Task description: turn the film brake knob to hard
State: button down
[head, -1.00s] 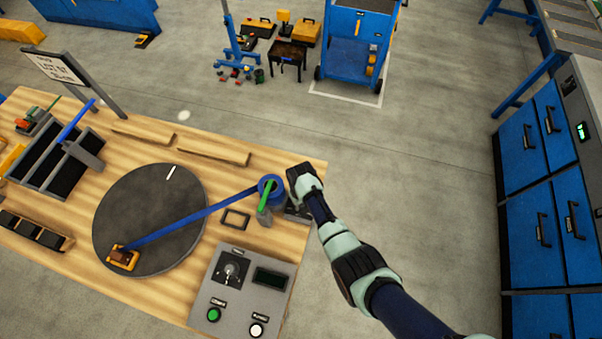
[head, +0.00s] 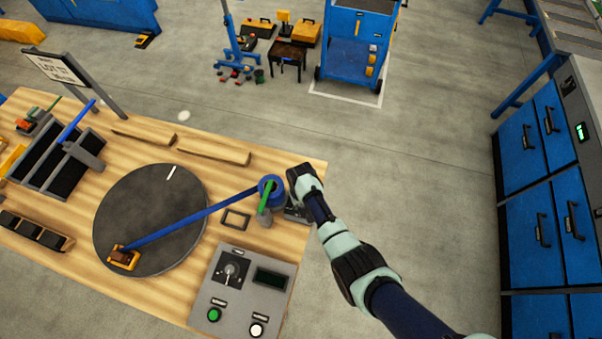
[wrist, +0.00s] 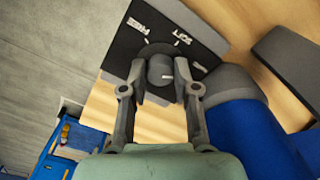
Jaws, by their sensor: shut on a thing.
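The film brake knob (wrist: 160,70) is a round dark grey knob on a black plate (wrist: 125,45), seen in the wrist view. The plate's labels FREE and SOFT are readable; no HARD label can be read. My gripper (wrist: 160,77) is shut on the knob, with one finger on each side. In the head view the knob and fingertips are hidden behind my wrist, to the right of the blue film roll (head: 268,200).
A large blue roll surface (wrist: 245,135) stands close to the right finger in the wrist view. Blue film runs from the roll to the dark turntable (head: 155,215). A control panel (head: 225,310) with its own selector and buttons sits nearer the front.

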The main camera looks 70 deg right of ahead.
jog(key=c, duration=0.9)
grip_release()
jog(key=shift+o, duration=0.2)
notch_tip(320, 180, up, 12)
jog(key=shift+w+r, duration=0.1)
